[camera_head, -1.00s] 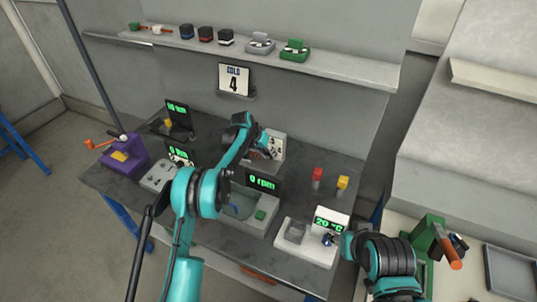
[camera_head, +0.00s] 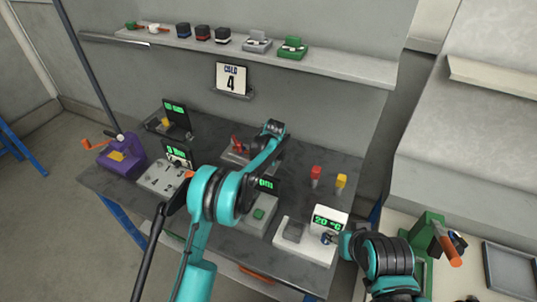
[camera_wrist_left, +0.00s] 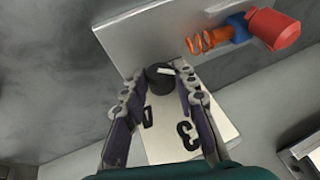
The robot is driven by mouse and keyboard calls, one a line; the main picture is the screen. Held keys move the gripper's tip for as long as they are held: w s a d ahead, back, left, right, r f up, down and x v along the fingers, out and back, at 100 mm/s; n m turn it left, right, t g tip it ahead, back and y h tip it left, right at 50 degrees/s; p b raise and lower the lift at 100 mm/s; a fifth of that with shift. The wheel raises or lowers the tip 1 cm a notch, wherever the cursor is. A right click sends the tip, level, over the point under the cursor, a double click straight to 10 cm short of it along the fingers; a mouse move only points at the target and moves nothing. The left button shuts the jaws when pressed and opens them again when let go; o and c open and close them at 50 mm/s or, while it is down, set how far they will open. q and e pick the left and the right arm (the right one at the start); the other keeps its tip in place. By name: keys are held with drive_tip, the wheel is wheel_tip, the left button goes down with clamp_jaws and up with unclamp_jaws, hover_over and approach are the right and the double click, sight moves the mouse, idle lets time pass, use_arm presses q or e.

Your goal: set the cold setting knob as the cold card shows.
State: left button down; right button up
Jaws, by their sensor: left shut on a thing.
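The cold card (camera_head: 231,78) is on the back wall below the shelf and reads COLD 4. The cold setting knob (camera_wrist_left: 160,76) is black with a white mark, on a white dial plate (camera_wrist_left: 163,149) showing the digits 4 and 3. In the left wrist view my left gripper (camera_wrist_left: 161,80) has its fingers on both sides of the knob and is shut on it. In the head view my left wrist (camera_head: 272,129) hides the knob and plate. My right arm's end (camera_head: 346,244) is by the 20 °C device (camera_head: 329,222); its fingers cannot be made out clearly.
An orange spring (camera_wrist_left: 203,42) and a red cap (camera_wrist_left: 272,28) lie close to the left gripper. Several devices with green displays stand on the dark table. A shelf (camera_head: 340,68) runs above.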

idle(0.3)
use_arm(q)
drive_tip(key=c, duration=1.2)
unclamp_jaws()
drive_tip(key=v, duration=1.2)
